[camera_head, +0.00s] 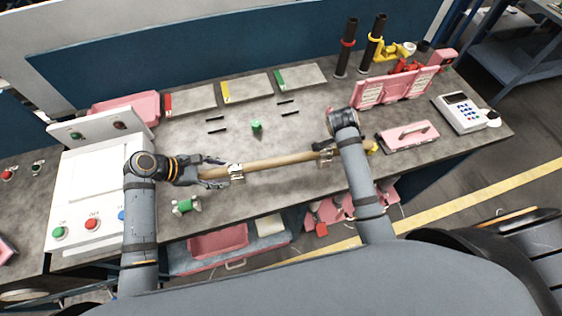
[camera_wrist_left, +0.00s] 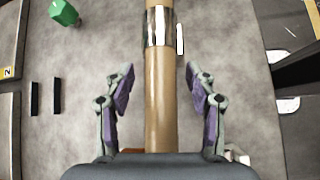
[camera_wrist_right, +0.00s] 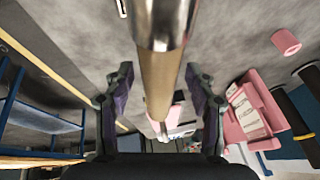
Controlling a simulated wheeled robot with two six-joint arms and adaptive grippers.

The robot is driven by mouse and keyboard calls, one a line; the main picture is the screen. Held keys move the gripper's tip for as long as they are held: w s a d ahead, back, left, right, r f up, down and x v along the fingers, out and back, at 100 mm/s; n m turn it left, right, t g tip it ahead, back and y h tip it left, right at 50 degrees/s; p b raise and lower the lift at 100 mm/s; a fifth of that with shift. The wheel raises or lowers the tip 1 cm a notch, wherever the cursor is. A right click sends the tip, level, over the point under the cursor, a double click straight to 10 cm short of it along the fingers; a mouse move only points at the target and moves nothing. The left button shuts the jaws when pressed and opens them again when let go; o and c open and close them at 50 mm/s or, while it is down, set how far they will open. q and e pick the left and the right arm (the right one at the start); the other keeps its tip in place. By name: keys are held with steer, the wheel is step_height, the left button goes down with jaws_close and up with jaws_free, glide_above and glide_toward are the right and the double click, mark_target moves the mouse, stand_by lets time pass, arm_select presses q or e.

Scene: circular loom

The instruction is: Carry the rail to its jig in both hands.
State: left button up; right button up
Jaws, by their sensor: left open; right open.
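The rail (camera_head: 275,163) is a tan rod with a shiny metal collar near each end, lying across the middle of the bench. My left gripper (camera_head: 215,172) is open at the rail's left end. In the left wrist view the rail (camera_wrist_left: 159,100) runs between the parted fingers (camera_wrist_left: 160,78). My right gripper (camera_head: 327,146) is at the rail's right end, mostly hidden by its own arm. In the right wrist view its fingers (camera_wrist_right: 160,75) are open, one each side of the rail (camera_wrist_right: 158,85). Several short black strips (camera_head: 216,131) lie behind the rail; I cannot tell whether they are the jig.
A small green block (camera_head: 256,126) stands behind the rail. A green-and-white piece (camera_head: 186,205) lies near the front edge. A white button box (camera_head: 92,200) is at left. A pink case (camera_head: 408,136) and a keypad device (camera_head: 464,112) are at right. Dark upright tubes (camera_head: 346,48) stand behind.

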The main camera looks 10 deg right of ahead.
arm_select(q)
steer(key=shift+w, duration=0.1)
arm_select(e)
steer(key=shift+w, duration=0.1)
arm_select(q)
steer(key=c, duration=0.4)
arm_select(e)
steer(key=c, duration=0.4)
arm_select(q)
jaws_close()
arm_select(e)
jaws_close()
arm_select(q)
steer(key=shift+r, duration=0.1)
